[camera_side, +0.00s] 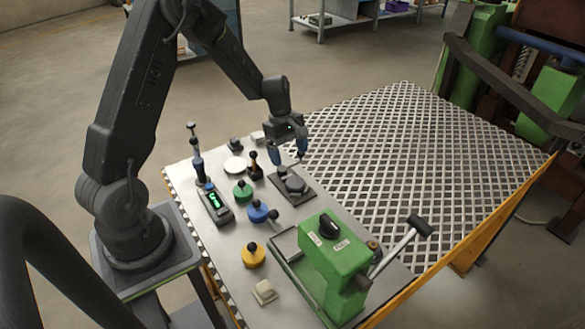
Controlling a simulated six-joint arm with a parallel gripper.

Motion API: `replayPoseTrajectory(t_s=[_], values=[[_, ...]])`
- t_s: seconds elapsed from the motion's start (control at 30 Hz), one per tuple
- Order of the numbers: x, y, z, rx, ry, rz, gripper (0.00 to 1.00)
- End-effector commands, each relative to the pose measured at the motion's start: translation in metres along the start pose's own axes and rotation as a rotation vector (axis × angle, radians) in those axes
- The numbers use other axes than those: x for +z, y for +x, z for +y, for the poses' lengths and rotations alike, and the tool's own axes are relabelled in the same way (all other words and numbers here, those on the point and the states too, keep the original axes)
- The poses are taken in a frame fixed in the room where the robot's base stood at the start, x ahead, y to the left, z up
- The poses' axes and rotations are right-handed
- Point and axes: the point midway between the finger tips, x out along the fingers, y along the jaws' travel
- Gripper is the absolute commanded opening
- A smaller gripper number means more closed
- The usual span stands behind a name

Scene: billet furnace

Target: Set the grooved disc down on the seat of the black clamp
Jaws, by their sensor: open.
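My gripper (288,154) is open, with two blue-tipped fingers pointing down. It is above a dark square base that carries a dark, roundish fixture, which looks like the black clamp (290,184). A grey round piece (296,184) shows on top of this fixture, between and just below the fingertips. It may be the grooved disc, but grooves cannot be made out at this size. I cannot tell whether the fingers touch it or how it sits on the seat. A pale flat disc (235,165) lies to the left on the table.
Green (242,191), blue (258,211) and yellow (253,256) knobbed pieces stand on the table near a device with a green display (215,203). A green machine (334,254) with a lever (400,245) stands in front. The perforated surface (430,150) at right is clear.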

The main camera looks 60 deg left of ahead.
Motion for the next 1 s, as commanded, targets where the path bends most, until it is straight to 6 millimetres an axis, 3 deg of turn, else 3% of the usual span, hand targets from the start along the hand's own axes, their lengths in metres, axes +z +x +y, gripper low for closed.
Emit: replayPoseTrajectory(t_s=[0.1, 0.27, 0.37, 0.47, 0.7, 1.0], values=[[-0.001, -0.018, 0.001, 0.004, 0.001, 0.002, 0.84], [0.001, -0.032, 0.0, 0.003, 0.006, 0.002, 0.84], [0.012, -0.045, -0.003, 0.014, 0.067, 0.017, 0.84], [0.036, -0.069, -0.012, 0.039, 0.208, 0.052, 0.84], [0.11, -0.135, -0.067, 0.108, 0.719, 0.192, 0.84], [0.166, -0.177, -0.16, 0.169, 1.329, 0.409, 0.84]])
